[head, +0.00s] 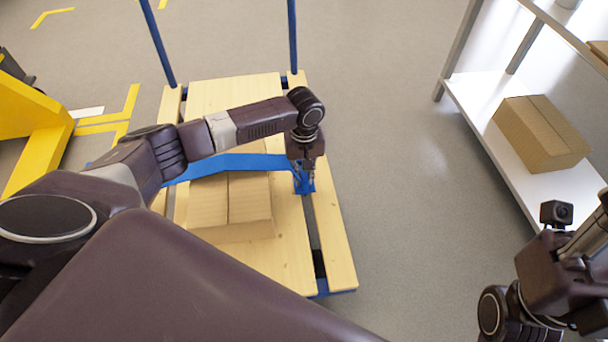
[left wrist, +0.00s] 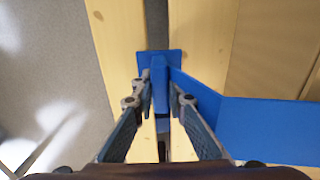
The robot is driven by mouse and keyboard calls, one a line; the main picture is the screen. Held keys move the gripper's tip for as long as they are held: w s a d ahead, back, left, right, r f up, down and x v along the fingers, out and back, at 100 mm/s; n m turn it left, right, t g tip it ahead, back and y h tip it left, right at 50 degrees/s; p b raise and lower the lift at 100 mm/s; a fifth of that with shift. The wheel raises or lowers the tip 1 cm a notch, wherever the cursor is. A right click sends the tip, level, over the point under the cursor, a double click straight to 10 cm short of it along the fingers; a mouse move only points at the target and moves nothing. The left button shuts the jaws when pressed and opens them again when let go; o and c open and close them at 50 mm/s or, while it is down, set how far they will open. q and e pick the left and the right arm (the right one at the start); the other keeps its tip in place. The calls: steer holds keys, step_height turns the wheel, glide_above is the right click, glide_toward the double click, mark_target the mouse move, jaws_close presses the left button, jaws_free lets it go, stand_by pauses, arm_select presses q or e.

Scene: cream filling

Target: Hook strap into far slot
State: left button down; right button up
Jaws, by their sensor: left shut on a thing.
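A blue strap (head: 235,163) lies across a cardboard box (head: 235,205) on a wooden-decked cart (head: 285,265). My left gripper (head: 305,178) points down at the strap's right end, over the gap between the middle boards and the right plank. In the left wrist view my left gripper (left wrist: 160,92) has its fingers on both sides of the blue end piece (left wrist: 160,70) and is shut on it. The strap (left wrist: 255,125) runs off to the right there. Whether the end piece sits in the slot is hidden. Part of my right arm shows at lower right; its fingers do not show.
Blue posts (head: 158,45) rise at the cart's back. A white shelf (head: 490,100) with another cardboard box (head: 540,132) stands at right. Yellow equipment (head: 35,115) stands at left. The grey floor between cart and shelf is clear.

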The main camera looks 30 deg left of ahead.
arm_select(q)
steer(key=c, duration=1.8)
jaws_free()
steer(key=shift+c, duration=0.2)
